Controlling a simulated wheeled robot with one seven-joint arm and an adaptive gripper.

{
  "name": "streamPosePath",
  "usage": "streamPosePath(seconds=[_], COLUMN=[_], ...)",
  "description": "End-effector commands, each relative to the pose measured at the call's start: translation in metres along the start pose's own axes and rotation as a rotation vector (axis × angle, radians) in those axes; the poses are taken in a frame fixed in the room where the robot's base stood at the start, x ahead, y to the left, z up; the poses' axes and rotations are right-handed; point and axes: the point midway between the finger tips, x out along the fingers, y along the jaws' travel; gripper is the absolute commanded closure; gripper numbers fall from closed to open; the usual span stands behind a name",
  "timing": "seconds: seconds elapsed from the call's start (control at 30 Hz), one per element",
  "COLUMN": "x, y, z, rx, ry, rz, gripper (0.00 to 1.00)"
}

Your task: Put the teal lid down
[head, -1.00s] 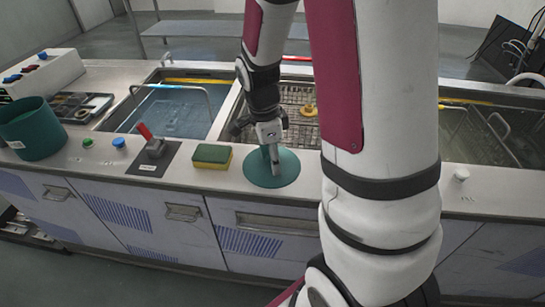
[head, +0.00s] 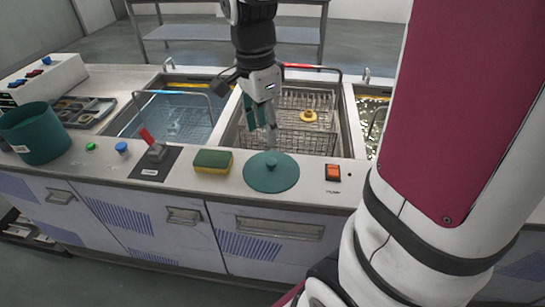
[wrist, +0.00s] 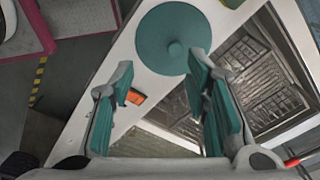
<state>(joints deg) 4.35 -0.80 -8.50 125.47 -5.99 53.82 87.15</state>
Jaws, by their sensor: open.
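The teal lid (head: 270,178) is a round disc with a small knob on top. It lies flat on the front ledge of the counter, between the sponge and an orange switch. In the wrist view the lid (wrist: 160,30) shows whole at the top, with its knob in the middle. My gripper (head: 262,118) is open and empty, above and behind the lid, apart from it. In the wrist view its two teal-padded fingers (wrist: 162,88) stand wide apart with nothing between them.
A green and yellow sponge (head: 212,161) lies just left of the lid. An orange switch (head: 333,173) is on its right. A wire basket (head: 305,140) with a yellow piece (head: 308,115) sits in the tank behind. A teal pot (head: 35,135) stands at far left.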

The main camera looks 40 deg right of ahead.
Motion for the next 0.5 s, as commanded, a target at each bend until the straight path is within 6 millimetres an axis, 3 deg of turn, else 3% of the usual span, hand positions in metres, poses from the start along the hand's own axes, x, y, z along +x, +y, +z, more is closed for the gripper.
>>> streamPosePath(seconds=[0.03,0.2,0.5], x=[-0.014,-0.045,-0.063], y=[0.014,0.065,0.149], z=[0.008,0.033,0.062], rx=[-0.119,-0.602,-1.375], ry=[-0.011,-0.022,0.058], rz=[-0.03,-0.115,-0.248], gripper=[0.57,0.57,0.57])
